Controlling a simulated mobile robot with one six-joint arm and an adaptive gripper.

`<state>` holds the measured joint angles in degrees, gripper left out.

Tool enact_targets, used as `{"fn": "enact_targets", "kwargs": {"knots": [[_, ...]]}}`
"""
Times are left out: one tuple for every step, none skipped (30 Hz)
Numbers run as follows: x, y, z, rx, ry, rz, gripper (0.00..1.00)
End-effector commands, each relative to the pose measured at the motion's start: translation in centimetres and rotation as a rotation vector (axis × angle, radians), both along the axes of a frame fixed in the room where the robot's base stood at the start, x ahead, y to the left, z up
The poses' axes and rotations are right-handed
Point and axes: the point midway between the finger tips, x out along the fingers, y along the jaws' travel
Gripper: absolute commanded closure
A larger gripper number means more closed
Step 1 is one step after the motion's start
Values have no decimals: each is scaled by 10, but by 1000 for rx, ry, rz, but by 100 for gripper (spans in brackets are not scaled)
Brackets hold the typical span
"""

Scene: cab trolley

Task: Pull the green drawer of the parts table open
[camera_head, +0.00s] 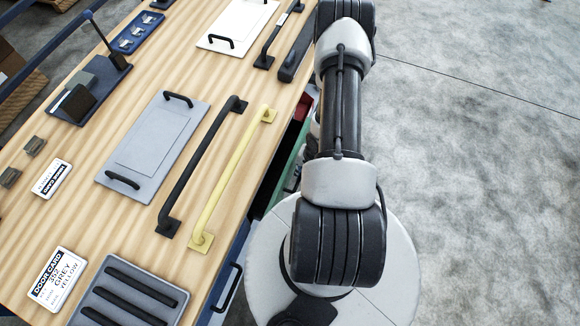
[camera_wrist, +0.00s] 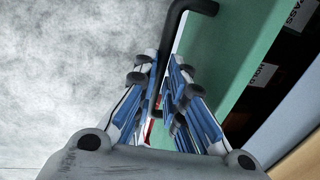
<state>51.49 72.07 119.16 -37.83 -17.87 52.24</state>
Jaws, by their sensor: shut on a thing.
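The green drawer (camera_wrist: 222,55) shows its front in the wrist view, with a black bar handle (camera_wrist: 183,22) on it. A dark gap with white labels shows between the front's top edge and the table edge, so the drawer stands partly out. My gripper (camera_wrist: 165,95) is shut on the handle, its blue and white fingers on either side of the bar.
The wooden parts table (camera_head: 140,215) carries a grey panel (camera_head: 150,145), a black bar handle (camera_head: 200,160), a yellow bar handle (camera_head: 232,180) and a door card (camera_head: 57,277). A blue drawer (camera_head: 237,262) is nearer, a red one (camera_head: 301,108) farther. Grey floor at right is clear.

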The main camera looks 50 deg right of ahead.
Motion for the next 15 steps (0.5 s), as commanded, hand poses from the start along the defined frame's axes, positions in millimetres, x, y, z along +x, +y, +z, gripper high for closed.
{"fn": "enact_targets", "kwargs": {"knots": [[-15,-6,0,2,2,-11,100],[-22,-9,0,2,2,-11,100],[-32,-13,0,2,2,-11,100],[-39,-16,0,1,2,-10,100],[-46,-19,1,2,1,-11,100],[-55,-23,1,1,1,-11,100],[-62,-26,1,1,1,-10,100],[-69,-29,1,1,1,-10,100],[-78,-32,1,1,1,-10,100],[-84,-35,1,0,1,-9,100],[-90,-37,1,0,1,-9,100],[-98,-40,1,1,1,-7,100],[-103,-42,1,1,2,-8,100],[-108,-44,1,1,2,-8,100],[-114,-47,1,1,0,-6,100]]}}
